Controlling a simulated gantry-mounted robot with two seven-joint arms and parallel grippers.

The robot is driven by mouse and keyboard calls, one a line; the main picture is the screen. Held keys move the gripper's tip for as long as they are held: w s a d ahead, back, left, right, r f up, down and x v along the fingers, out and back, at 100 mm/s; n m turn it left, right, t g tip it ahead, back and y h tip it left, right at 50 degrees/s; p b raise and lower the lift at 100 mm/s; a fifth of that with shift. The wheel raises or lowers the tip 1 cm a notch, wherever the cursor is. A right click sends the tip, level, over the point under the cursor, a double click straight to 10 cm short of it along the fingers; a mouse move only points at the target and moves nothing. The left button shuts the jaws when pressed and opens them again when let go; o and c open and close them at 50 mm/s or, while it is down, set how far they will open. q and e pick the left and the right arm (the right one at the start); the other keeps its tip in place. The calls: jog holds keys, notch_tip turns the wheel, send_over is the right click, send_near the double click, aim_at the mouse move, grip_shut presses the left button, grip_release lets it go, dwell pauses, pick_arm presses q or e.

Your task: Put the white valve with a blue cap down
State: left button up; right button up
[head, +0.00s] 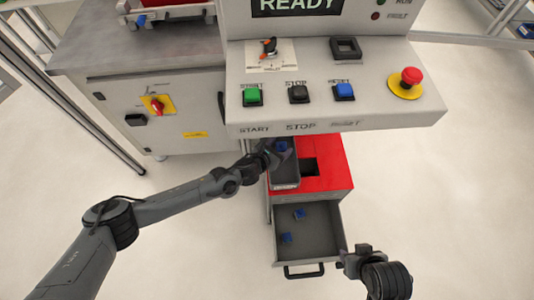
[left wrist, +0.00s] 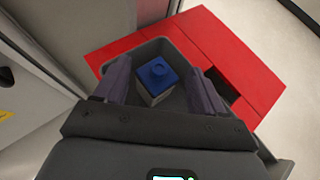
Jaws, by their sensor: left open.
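The white valve with a blue cap (left wrist: 155,80) sits in a dark grey bin (left wrist: 195,52) on the red cabinet top. Its blue cap also shows in the head view (head: 282,147). My left gripper (head: 275,153) is open over the bin, with one finger on each side of the valve. Clear gaps show between the fingers and the valve in the left wrist view. The valve's underside is hidden. My right gripper (head: 358,257) is beside the open drawer, and its fingers are too unclear to judge.
The open grey drawer (head: 325,240) below holds two blue-capped pieces (head: 299,214). The red cabinet top (head: 335,180) has a square opening (head: 308,167) right of the bin. A control panel (head: 330,115) with buttons overhangs just behind. The floor on both sides is clear.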

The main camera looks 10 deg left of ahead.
pick_arm(q)
jog(key=p+v, duration=0.3)
jog(key=v, duration=0.6)
jog(key=s+d+r+n+g+y, duration=0.1)
jog(key=s+d+r+n, duration=0.15)
jog(key=s+n, duration=0.55)
jog(key=s+d+r+n+g+y, duration=0.15)
jog(key=s+r+n, duration=0.25)
jog(key=n, duration=0.7)
jog(key=s+a+n+g+y, duration=0.2)
jog(key=s+a+n, duration=0.5)
jog(key=a+n, duration=0.3)
jog(key=s+a+n+g+y, duration=0.1)
jog(key=s+a+n+g, duration=0.1)
jog(key=s+a+n, duration=0.6)
jog(key=a+n, duration=0.2)
jog(key=n, duration=0.1)
jog(key=shift+s+a+f+y, duration=0.15)
jog(key=shift+s+a+y, duration=0.1)
jog(key=shift+a+y, duration=0.1)
jog(key=shift+d+g, duration=0.1)
jog(key=shift+g, duration=0.15)
